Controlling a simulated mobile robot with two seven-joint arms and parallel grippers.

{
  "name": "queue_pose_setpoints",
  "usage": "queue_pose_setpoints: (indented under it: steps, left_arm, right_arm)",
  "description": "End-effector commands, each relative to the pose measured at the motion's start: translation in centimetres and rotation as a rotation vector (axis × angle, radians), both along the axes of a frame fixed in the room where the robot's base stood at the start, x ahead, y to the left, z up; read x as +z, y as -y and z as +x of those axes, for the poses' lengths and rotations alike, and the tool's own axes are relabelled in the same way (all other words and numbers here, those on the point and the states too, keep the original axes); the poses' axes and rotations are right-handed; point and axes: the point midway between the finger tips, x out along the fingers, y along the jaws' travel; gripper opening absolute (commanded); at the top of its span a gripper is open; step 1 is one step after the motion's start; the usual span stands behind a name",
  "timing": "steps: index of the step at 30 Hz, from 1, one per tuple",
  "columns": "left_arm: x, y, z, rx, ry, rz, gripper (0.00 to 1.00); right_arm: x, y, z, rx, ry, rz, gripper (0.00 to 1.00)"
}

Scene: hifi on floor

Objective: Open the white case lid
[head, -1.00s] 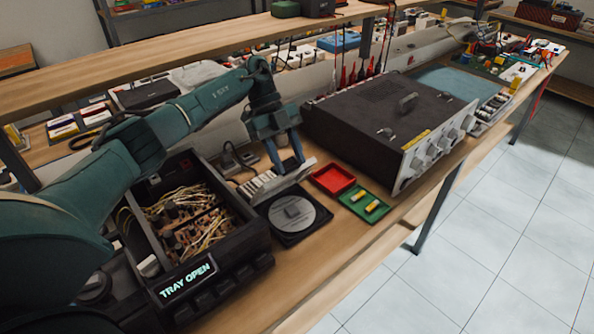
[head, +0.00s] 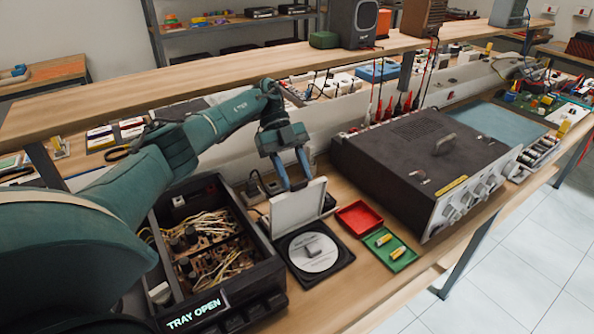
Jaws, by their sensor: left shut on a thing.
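The white case lid (head: 298,207) stands raised and tilted at the back of a black tray (head: 337,266). A silver disc (head: 313,252) with a small grey piece on it lies in the tray. My left gripper (head: 299,184) reaches down from above at the lid's upper edge and is shut on the lid. Its fingertips are partly hidden behind the lid. My right gripper is not in view.
An open black device (head: 272,282) full of wires, labelled "TRAY OPEN", stands left of the tray. A red tray (head: 359,217) and a green tray (head: 401,261) with batteries lie to the right. A large dark instrument (head: 400,150) stands behind them. A wooden shelf (head: 190,83) runs above.

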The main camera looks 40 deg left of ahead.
Motion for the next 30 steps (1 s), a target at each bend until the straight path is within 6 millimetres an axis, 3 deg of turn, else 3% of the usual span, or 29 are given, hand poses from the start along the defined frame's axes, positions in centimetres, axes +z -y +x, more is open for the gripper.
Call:
queue_pose_setpoints:
  steps: [1, 6, 7, 14, 23, 30]
  left_arm:
    - [-1.2, -0.1, -0.2, 0.003, -0.012, 0.017, 0.0]
    - [-1.2, 0.0, -0.2, 0.001, -0.012, 0.017, 0.0]
    - [-1.2, 0.0, -0.2, 0.001, -0.012, 0.017, 0.41]
    - [-0.8, 0.0, -0.2, 0.001, -0.009, 0.012, 0.6]
    - [-0.4, 0.0, -0.1, 0.0, -0.007, 0.009, 0.62]
    - [3.1, 0.1, -0.1, -0.001, -0.001, 0.008, 0.62]
  right_arm:
    - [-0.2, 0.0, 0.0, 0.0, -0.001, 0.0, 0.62]
    - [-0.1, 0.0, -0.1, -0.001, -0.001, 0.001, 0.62]
    - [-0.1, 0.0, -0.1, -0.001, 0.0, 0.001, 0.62]
    - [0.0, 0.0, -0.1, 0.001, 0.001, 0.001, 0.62]
    - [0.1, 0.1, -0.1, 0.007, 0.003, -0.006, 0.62]
    - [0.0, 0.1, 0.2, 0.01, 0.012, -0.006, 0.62]
